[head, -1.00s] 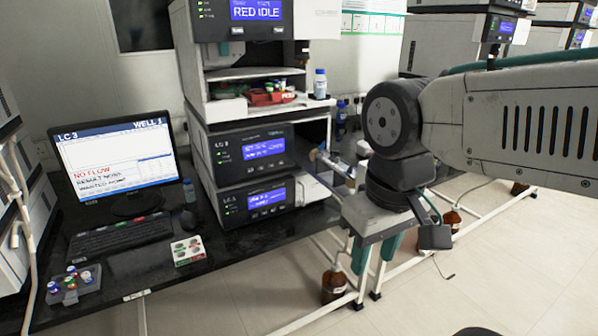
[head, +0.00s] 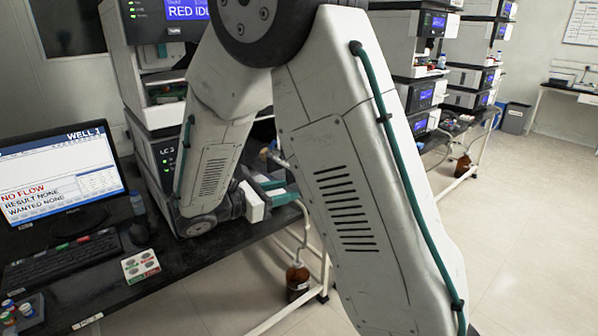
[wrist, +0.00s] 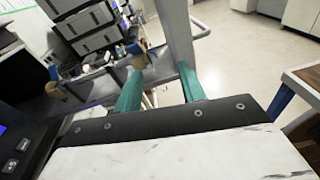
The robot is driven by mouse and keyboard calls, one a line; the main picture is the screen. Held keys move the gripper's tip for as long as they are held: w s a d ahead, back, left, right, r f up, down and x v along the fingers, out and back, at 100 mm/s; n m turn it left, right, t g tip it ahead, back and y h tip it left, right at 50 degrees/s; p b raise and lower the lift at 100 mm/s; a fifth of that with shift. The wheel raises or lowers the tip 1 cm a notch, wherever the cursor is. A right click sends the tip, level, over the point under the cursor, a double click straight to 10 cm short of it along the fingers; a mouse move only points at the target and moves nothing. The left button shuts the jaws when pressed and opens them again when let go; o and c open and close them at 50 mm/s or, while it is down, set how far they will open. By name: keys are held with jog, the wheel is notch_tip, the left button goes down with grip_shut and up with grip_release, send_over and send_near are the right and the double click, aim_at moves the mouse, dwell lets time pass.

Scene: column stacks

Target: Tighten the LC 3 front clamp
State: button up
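The LC 3 stack (head: 130,80) stands behind my arm in the head view, and its lower modules are largely covered. My gripper (head: 276,189) shows as two teal fingers beside the stack's right side. In the wrist view the gripper (wrist: 160,72) has its fingers apart, with nothing seen held between them. A tan fitting (wrist: 137,60) shows near the left fingertip, and another tan piece (wrist: 54,90) lies farther left. I cannot tell whether either is the front clamp, or whether a finger touches one. The front clamp is not clearly visible in the head view.
The monitor (head: 60,170) reads NO FLOW, RESULT NONE, WANTED NONE. A keyboard (head: 60,262), a button card (head: 140,266) and small capped vials (head: 20,310) lie on the black bench. A brown bottle (head: 298,277) stands below. Other stacks are at right; the floor there is open.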

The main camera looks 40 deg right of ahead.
jog(key=w+d, duration=0.1)
jog(key=d, duration=0.1)
jog(key=w+d+r+n+t+h, duration=0.1)
jog(key=d, duration=0.2)
jog(key=w+d+n, duration=0.1)
jog(key=d, duration=0.1)
jog(key=shift+d+r, duration=0.35)
